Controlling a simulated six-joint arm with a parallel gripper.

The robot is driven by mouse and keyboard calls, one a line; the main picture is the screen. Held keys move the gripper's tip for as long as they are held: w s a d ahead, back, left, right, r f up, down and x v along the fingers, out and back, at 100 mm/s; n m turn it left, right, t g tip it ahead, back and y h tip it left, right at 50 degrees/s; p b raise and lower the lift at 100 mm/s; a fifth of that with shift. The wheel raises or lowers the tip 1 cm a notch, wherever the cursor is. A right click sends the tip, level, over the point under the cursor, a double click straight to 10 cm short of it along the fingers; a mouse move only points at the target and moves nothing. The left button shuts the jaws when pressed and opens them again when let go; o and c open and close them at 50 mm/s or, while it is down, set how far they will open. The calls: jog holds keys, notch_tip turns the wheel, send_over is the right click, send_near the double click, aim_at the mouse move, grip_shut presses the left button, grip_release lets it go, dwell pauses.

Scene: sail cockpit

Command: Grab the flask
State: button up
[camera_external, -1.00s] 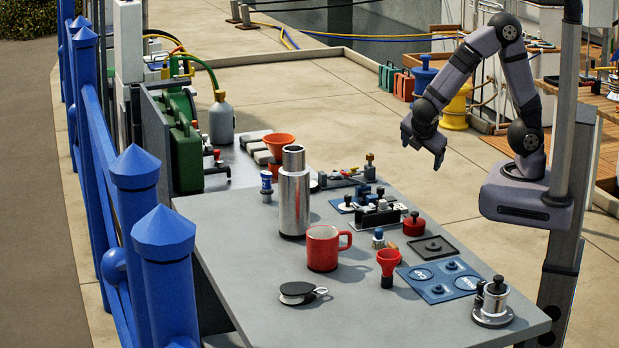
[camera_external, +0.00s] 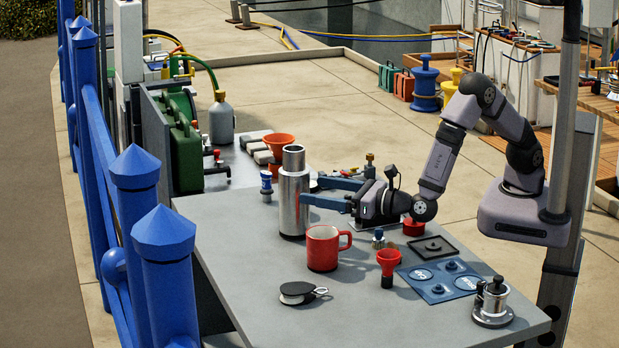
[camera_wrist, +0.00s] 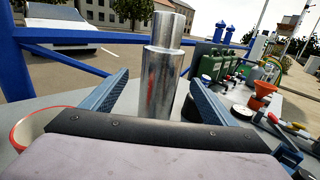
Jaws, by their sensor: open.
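The flask (camera_external: 293,192) is a tall silver metal cylinder with a narrower top. It stands upright on the grey table (camera_external: 250,290). My gripper (camera_external: 312,192) is level with its body and reaches toward it from the right. In the wrist view the flask (camera_wrist: 161,80) stands upright ahead, between the lines of the two blue fingers (camera_wrist: 158,92). The fingers are spread wide and hold nothing. I cannot tell for sure how far the flask is between the fingertips.
A red mug (camera_external: 323,250) stands close in front of the flask; its rim (camera_wrist: 22,128) shows at the wrist view's left. A red funnel (camera_external: 389,262), a blue-topped bottle (camera_external: 266,182) and an orange funnel (camera_external: 280,142) stand nearby. The table's front left is clear except for a black-and-white reel (camera_external: 297,292).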

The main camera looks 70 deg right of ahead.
aim_at(293, 188)
jog(key=shift+f, duration=0.2)
jog(key=shift+w+p, duration=1.55)
jog(key=shift+w, duration=2.2)
jog(key=c, duration=1.5)
jog(key=shift+a, duration=0.1)
